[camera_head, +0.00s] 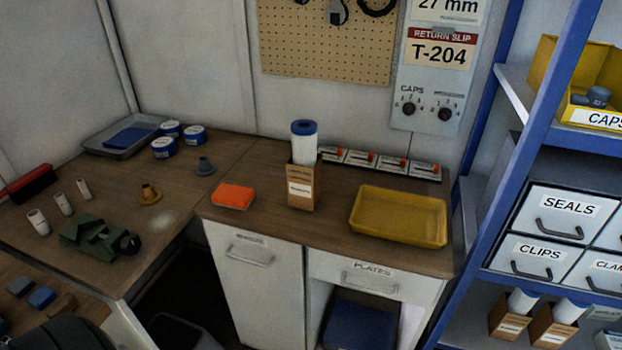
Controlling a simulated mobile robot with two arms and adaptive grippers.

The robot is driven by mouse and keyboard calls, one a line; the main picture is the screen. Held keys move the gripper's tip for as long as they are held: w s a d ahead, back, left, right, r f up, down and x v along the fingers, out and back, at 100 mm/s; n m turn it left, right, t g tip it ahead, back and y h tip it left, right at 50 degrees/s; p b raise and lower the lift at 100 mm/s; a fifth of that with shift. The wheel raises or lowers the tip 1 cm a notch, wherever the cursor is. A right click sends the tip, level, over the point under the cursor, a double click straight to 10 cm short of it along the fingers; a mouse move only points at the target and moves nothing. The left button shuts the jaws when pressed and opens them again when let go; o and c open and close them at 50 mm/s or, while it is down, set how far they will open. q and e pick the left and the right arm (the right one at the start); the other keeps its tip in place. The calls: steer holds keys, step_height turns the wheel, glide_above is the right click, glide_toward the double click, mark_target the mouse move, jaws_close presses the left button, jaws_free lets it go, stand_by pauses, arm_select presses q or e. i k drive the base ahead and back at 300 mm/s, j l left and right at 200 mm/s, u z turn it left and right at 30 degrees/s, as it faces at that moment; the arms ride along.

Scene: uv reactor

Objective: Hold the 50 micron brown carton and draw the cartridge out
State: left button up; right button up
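A brown carton (301,196) stands upright on the wooden counter, near its middle. A white cartridge (304,146) with a blue top stands upright in it, its upper part sticking out of the open top and its lower part hidden inside. The carton's white label is too small to read. Two more brown cartons (505,322) (549,330) with white cartridges in them stand on the low shelf at right; their labels are also unreadable. Neither of my grippers is in view, and nothing visible touches the carton on the counter.
A yellow tray (397,235) lies right of the carton, an orange sponge-like block (233,196) left of it. A row of small red-marked items (378,161) lies behind. Blue-lidded tubs (163,149), cones and a green fixture (92,236) occupy the left counter. A blue-framed shelf rack (528,150) stands right.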

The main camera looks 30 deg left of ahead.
mark_target(303, 131)
steer(key=i+j+u, duration=0.1)
steer(key=j, duration=0.25)
steer(key=j+u, duration=0.15)
steer(key=j, duration=0.15)
steer(key=i+j+u, duration=0.1)
steer(key=j, duration=0.25)
steer(key=i+j+u, duration=0.1)
steer(key=k+l, duration=0.25)
steer(key=l, duration=0.15)
steer(key=k+l, duration=0.25)
steer(key=l, duration=0.15)
steer(key=u, duration=0.05)
